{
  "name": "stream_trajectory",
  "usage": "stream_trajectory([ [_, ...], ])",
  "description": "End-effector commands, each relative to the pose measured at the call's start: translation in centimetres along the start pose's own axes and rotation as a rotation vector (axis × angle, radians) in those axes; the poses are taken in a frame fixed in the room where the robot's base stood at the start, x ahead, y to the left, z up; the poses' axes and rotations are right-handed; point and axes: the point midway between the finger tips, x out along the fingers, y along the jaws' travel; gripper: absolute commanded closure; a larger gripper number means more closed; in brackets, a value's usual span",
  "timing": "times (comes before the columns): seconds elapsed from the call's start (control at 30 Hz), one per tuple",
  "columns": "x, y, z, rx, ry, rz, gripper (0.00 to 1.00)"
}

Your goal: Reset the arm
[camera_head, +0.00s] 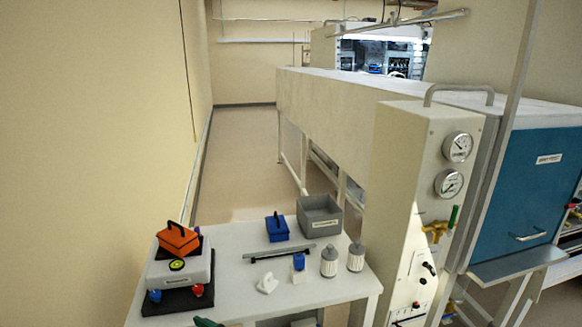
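My arm and gripper do not show in the head view. A white table (225,278) stands in front of me at the lower left. A dark green piece (208,322) is cut off by the bottom edge at the table's near side, and I cannot tell what it is.
On the table are an orange box (178,240) on a grey device (182,268), a blue box (277,228), a grey bin (319,216), a dark bar (279,253) and white bottles (329,262). A gauge cabinet (425,170) stands right. The aisle floor (240,150) is clear.

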Motion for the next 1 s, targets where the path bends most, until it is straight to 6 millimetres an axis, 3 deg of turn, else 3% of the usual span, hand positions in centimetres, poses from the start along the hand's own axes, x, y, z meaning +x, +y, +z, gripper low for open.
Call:
stream_trajectory([
  [0.23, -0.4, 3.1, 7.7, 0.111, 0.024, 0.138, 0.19],
  [0.47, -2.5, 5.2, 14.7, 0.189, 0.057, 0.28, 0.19],
  [0.77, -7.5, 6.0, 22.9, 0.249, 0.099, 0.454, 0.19],
  [1.0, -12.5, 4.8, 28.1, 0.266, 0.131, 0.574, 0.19],
])
